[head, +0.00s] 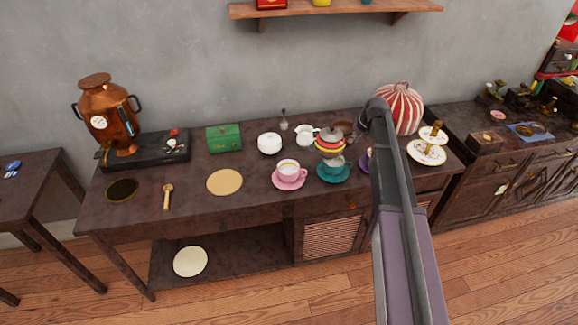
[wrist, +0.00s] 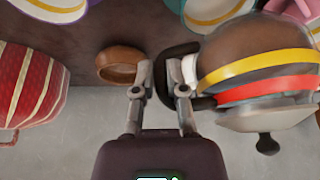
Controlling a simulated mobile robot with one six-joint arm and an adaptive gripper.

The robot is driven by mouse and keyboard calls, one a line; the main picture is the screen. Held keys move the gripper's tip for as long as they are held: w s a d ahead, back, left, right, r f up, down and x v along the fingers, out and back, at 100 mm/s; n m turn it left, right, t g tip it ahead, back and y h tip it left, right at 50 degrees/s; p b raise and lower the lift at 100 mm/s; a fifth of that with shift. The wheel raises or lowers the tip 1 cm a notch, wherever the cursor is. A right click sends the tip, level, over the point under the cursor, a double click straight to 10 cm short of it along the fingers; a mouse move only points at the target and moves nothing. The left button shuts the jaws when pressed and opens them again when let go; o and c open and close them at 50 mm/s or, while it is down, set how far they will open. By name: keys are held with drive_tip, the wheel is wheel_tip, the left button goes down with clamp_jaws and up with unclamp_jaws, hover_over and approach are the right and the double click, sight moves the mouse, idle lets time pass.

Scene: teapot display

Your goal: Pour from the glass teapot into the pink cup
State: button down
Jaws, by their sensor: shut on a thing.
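The glass teapot (head: 329,148), with yellow and red bands and a grey lid, appears near the teal cup in the head view. In the wrist view the teapot (wrist: 258,70) fills the right side, brown inside, its black lid knob toward the bottom. My gripper (wrist: 162,82) is shut on its dark handle. In the head view my arm hides most of the gripper. The pink cup (head: 288,168) stands on its pink saucer, left of the teapot, with pale brown contents. A pink part of it (wrist: 290,8) shows at the wrist view's top right.
A teal cup (head: 334,170) on a saucer stands below the teapot in the picture. A white creamer (head: 305,134), a white lidded pot (head: 269,143) and a brown wooden bowl (wrist: 120,66) are nearby. A striped red cosy (head: 401,108) stands right. The table's left front is fairly clear.

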sight(346, 135)
drive_tip(key=shift+s+a+r, duration=0.1)
drive_tip(key=shift+r, duration=0.05)
drive_tip(key=shift+s+a+r+t+h+p, duration=0.15)
drive_tip(key=shift+a+r+h+p, duration=0.1)
drive_tip(key=shift+a+h, duration=0.2)
drive_tip(key=shift+s+a+r+t+h+p, duration=0.15)
drive_tip(key=shift+a+h+p, duration=0.15)
drive_tip(key=shift+h, duration=0.25)
drive_tip(key=shift+s+a+r+n+h, duration=0.15)
drive_tip(key=shift+a+r+n+h, duration=0.2)
drive_tip(key=shift+a+h, duration=0.2)
drive_tip(key=shift+s+a+r+n+t+h+p, duration=0.2)
drive_tip(key=shift+a+r+t+h+p, duration=0.1)
drive_tip(key=shift+a+r+h+p, duration=0.25)
drive_tip(key=shift+s+a+r+n+t+h+p, duration=0.1)
drive_tip(key=shift+s+a+r+t+h, duration=0.2)
drive_tip(key=shift+a, duration=0.4)
idle(4.5)
drive_tip(key=shift+w+d+f, duration=0.1)
drive_tip(key=shift+w, duration=0.05)
